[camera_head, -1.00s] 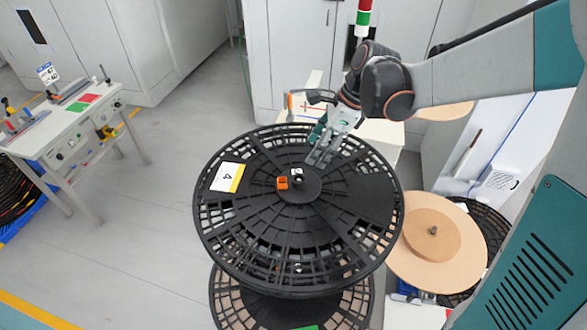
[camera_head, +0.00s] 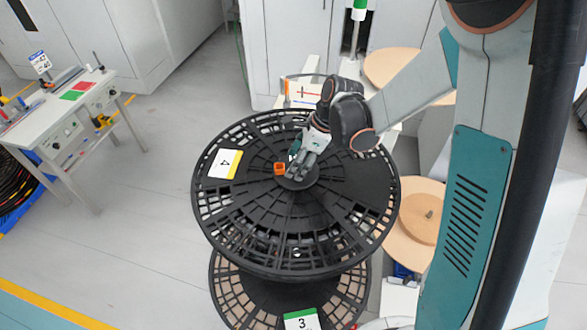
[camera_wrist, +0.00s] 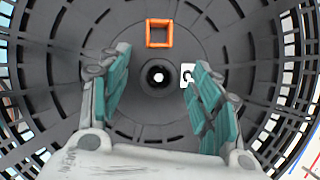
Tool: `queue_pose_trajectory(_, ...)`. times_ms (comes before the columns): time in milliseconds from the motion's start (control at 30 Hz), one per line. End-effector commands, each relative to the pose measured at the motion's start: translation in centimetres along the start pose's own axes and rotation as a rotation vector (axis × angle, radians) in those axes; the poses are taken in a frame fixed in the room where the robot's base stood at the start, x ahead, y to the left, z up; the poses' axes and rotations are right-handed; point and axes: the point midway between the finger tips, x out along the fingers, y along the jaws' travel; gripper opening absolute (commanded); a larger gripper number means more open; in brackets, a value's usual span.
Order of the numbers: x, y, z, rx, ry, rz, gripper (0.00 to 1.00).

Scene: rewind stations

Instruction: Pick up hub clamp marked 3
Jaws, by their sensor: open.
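In the wrist view a round black hub piece (camera_wrist: 158,90) with a bright centre hole sits in the middle of the black spool (camera_wrist: 230,35). A small white tag (camera_wrist: 187,73) with a dark mark stands just right of it; a finger partly covers it and I cannot read its number. My gripper (camera_wrist: 160,64) is open, its two teal-padded fingers on either side of the hub piece. In the head view my gripper (camera_head: 297,172) is over the centre of the upper spool (camera_head: 345,215) and hides the hub piece and tag.
A small orange square frame (camera_head: 279,169) lies on the spool beside the hub, left of my gripper. A card marked 4 (camera_head: 224,164) lies near the spool's left rim. A lower spool (camera_head: 235,290) bears a green-edged card marked 3 (camera_head: 302,320). A workbench (camera_head: 70,125) stands left across open floor.

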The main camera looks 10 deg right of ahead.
Motion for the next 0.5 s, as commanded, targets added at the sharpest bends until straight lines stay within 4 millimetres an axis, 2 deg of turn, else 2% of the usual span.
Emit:
queue_pose_trajectory(167,0.03,0.02,0.01,0.0,0.0,0.0,0.58)
queue_pose_trajectory(267,0.02,0.01,0.01,0.0,0.0,0.0,0.4)
queue_pose_trajectory(433,0.01,0.02,0.01,0.0,0.0,0.0,0.01)
queue_pose_trajectory(500,0.0,0.02,0.02,0.0,0.0,0.0,0.01)
